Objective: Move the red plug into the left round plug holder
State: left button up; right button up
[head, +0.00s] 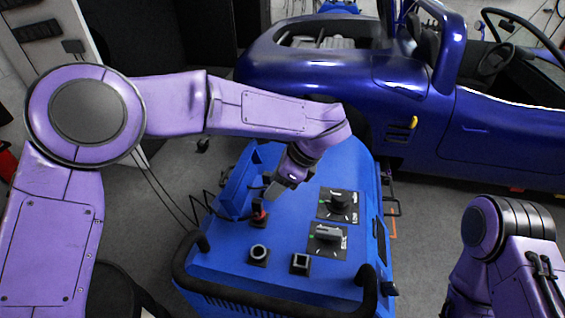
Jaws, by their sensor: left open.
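The red plug (260,205) stands upright on the left side of the blue machine's top, with a dark base under it; only a little red shows. In front of it is a round plug holder (258,252) with a pale ring, and nothing is seen standing in it. My left gripper (273,190) is open, just above and behind the red plug, pointing down and left. It looks apart from the plug, though the small size makes the gap hard to judge. My right gripper is out of view; only part of that arm shows at lower right.
Two black dial panels, a rear one (338,204) and a front one (328,240), lie to the right. A black handlebar (270,305) edges the machine's front. A blue car (400,90) stands behind.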

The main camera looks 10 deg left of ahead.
aim_at(261, 201)
pick_arm(q)
jog(key=shift+s+a+f+b, duration=0.35)
jog(key=shift+f+b, duration=0.2)
jog(key=shift+f, duration=0.05)
jog(key=shift+s+a+f+b, duration=0.3)
jog(key=shift+f+b, duration=0.2)
jog(key=shift+f, duration=0.05)
jog(key=b+x, duration=0.1)
jog(key=x, duration=0.1)
jog(key=w+b+x, duration=0.1)
jog(key=x, duration=0.1)
jog(key=shift+d+f+b, duration=0.1)
jog(key=shift+f+b, duration=0.15)
jog(key=shift+b, duration=0.15)
jog(key=shift+s+a+f+b, duration=0.2)
jog(key=shift+a+f+b, duration=0.35)
jog(key=shift+b, duration=0.15)
jog(key=shift+c, duration=0.3)
grip_shut()
jog(key=shift+r+p, duration=1.15)
jog(key=shift+r, duration=0.95)
